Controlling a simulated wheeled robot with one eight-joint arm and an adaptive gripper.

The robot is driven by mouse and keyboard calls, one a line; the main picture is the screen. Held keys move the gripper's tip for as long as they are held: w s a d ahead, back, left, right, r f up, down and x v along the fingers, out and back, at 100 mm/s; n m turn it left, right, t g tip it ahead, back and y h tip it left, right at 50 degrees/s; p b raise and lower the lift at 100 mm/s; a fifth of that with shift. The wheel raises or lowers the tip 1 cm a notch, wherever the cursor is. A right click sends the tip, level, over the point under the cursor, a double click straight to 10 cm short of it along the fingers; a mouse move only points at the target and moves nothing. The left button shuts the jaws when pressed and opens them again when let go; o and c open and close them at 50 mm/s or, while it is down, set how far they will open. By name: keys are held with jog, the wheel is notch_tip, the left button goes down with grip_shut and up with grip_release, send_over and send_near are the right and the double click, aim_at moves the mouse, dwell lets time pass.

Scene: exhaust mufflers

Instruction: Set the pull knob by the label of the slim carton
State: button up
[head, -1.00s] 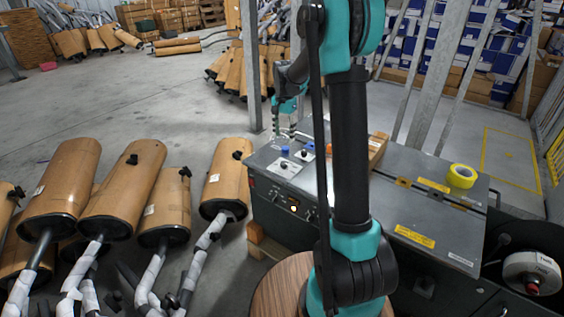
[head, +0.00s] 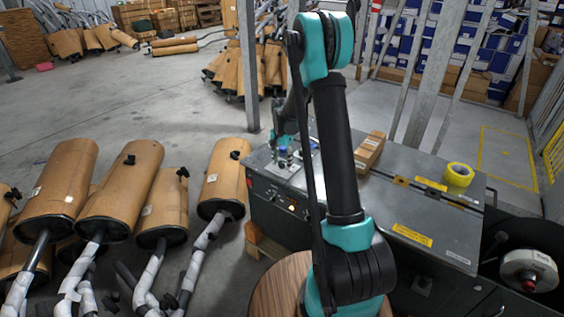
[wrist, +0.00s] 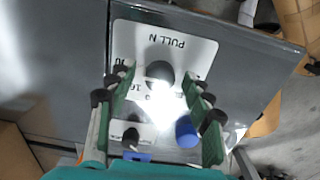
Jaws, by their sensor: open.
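My gripper (wrist: 158,80) is open, with its two green-padded fingers on either side of a dark round knob (wrist: 160,68). The knob sits on a white plate (wrist: 188,48) whose upside-down print reads "PULL N". Glare washes out part of the plate, and I cannot tell whether the fingers touch the knob. In the head view my gripper (head: 282,150) is low over the left end of the grey machine and hides most of the controls. The slim brown carton (head: 370,150) lies on the machine top, right of my gripper; its label is too small to read.
A blue knob (wrist: 187,132) stands close to the right finger, and a small black knob (wrist: 131,136) is near the left finger. A yellow tape roll (head: 459,175) lies on the machine top (head: 410,205). Wrapped mufflers (head: 120,200) lie on the floor at left.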

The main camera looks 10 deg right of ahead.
jog(key=c, duration=1.2)
jog(key=shift+o, duration=0.2)
jog(key=shift+n, duration=0.3)
jog(key=n, duration=0.3)
jog(key=shift+n, duration=2.6)
jog(key=o, duration=1.2)
jog(key=shift+c, duration=0.2)
